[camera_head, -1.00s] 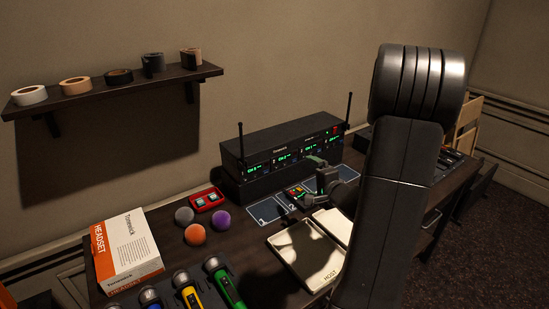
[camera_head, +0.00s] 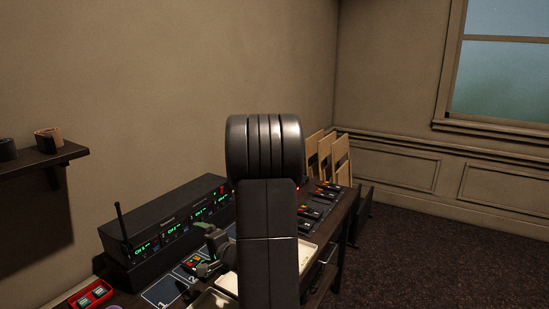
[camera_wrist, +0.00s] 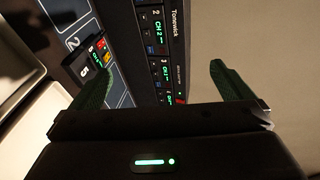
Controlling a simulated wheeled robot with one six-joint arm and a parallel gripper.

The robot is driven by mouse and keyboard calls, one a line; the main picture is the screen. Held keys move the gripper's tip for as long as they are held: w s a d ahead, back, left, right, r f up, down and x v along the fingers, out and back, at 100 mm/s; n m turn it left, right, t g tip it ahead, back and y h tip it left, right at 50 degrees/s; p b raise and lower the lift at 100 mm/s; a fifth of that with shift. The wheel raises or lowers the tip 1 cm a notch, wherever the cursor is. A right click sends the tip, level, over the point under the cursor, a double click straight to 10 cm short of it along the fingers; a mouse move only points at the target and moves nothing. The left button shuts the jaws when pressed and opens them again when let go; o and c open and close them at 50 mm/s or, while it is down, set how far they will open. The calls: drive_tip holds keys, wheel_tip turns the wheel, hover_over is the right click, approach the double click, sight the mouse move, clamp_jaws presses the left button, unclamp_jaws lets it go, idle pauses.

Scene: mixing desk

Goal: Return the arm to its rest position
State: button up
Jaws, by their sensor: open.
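My arm rises in the middle of the head view and hides part of the desk behind it. My gripper (camera_wrist: 160,88) shows in the wrist view with its two green-padded fingers wide apart and nothing between them. In the head view the gripper (camera_head: 212,245) is partly hidden by my arm, above the desk in front of the black receiver unit (camera_head: 165,232). The receiver's green channel displays also show beyond the fingers in the wrist view (camera_wrist: 155,35).
A small pack with coloured buttons (camera_head: 194,262) lies on a numbered mat (camera_head: 166,291) near the gripper. Pale trays (camera_head: 307,257) flank my arm. More packs (camera_head: 318,210) lie farther along the desk. A red case (camera_head: 90,294) is at lower left; a shelf (camera_head: 30,165) hangs on the wall.

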drive_tip(key=p+x, duration=0.2)
drive_tip(key=x, duration=0.4)
drive_tip(key=b+v, duration=0.1)
drive_tip(key=v, duration=0.3)
drive_tip(key=shift+b, duration=0.35)
drive_tip(key=shift+a, duration=0.1)
